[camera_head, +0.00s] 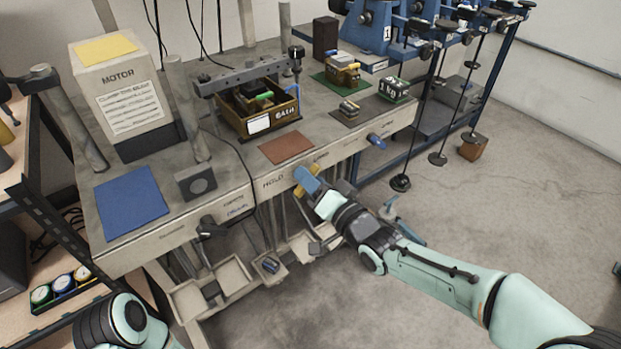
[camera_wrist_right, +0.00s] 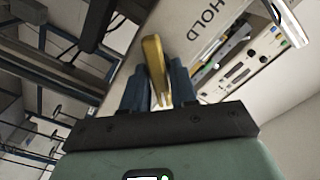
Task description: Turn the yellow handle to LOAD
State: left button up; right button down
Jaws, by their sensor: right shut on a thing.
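The yellow handle (camera_head: 299,190) is on the front face of the grey workbench, next to the printed word HOLD. My right gripper (camera_head: 308,180) reaches in from the right and is shut on it. In the right wrist view the yellow handle (camera_wrist_right: 156,62) stands between the blue fingers of my right gripper (camera_wrist_right: 160,88). The word HOLD (camera_wrist_right: 208,30) is printed on the panel just right of the handle there. A LOAD label cannot be clearly read. My left arm shows at the lower left, but its gripper is out of view.
A black handle (camera_head: 211,228) and a blue handle (camera_head: 376,141) are on the same bench front. Open trays (camera_head: 222,281) hang below it. On top are a MOTOR box (camera_head: 122,90), a blue mat (camera_head: 131,203) and a brown mat (camera_head: 286,148). The floor at right is mostly clear.

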jog(key=c, duration=1.1)
grip_release()
pick_arm(q)
jog(key=r, duration=0.1)
jog(key=s+d+r+p, duration=0.1)
jog(key=r+p, duration=0.1)
jog(key=shift+s+d, duration=0.15)
jog(key=shift+d, duration=0.1)
pick_arm(e)
jog(key=v, duration=1.3)
jog(key=shift+s+d, duration=0.15)
jog(key=shift+s, duration=0.05)
